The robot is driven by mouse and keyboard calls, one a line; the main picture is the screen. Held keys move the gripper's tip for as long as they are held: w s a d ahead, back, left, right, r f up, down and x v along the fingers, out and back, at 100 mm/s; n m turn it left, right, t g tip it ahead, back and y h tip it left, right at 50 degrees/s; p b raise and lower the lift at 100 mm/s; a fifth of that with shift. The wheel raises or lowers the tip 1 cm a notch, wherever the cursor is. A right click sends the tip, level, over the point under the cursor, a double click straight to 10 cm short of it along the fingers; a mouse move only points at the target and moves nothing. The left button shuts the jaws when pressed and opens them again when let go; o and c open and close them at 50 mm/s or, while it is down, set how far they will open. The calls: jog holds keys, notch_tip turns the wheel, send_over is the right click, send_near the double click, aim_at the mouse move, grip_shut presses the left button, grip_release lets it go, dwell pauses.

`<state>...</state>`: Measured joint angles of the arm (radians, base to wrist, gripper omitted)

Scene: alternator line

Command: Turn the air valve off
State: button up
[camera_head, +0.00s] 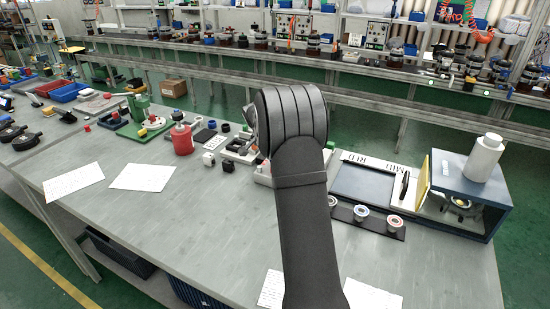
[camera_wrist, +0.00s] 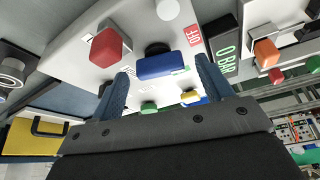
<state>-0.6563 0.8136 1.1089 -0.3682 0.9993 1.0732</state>
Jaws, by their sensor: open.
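In the wrist view my gripper (camera_wrist: 165,80) is open, with one blue finger on either side of a blue handle (camera_wrist: 165,66). The handle lies across the picture on a white panel (camera_wrist: 70,65); I take it for the air valve's handle, and whether a finger touches it I cannot tell. An "OFF" label (camera_wrist: 194,36) is just right of the handle and a dark display reading "0 BAR" (camera_wrist: 226,48) stands further right. In the head view my own arm hides the gripper and the handle.
A red knob (camera_wrist: 107,47) sits left of the handle, close to the left finger. On the workbench (camera_head: 170,230), a blue box (camera_head: 470,185) stands at the right and a red can (camera_head: 182,140) at the left.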

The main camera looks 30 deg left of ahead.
jog(key=shift+w+f, duration=0.15)
jog(key=shift+f, duration=0.25)
jog(key=shift+c, duration=0.4)
jog(key=c, duration=0.9)
jog(key=shift+d+n+y, duration=0.1)
jog(key=shift+n+y, duration=0.5)
jog(key=shift+n, duration=0.9)
jog(key=o, duration=1)
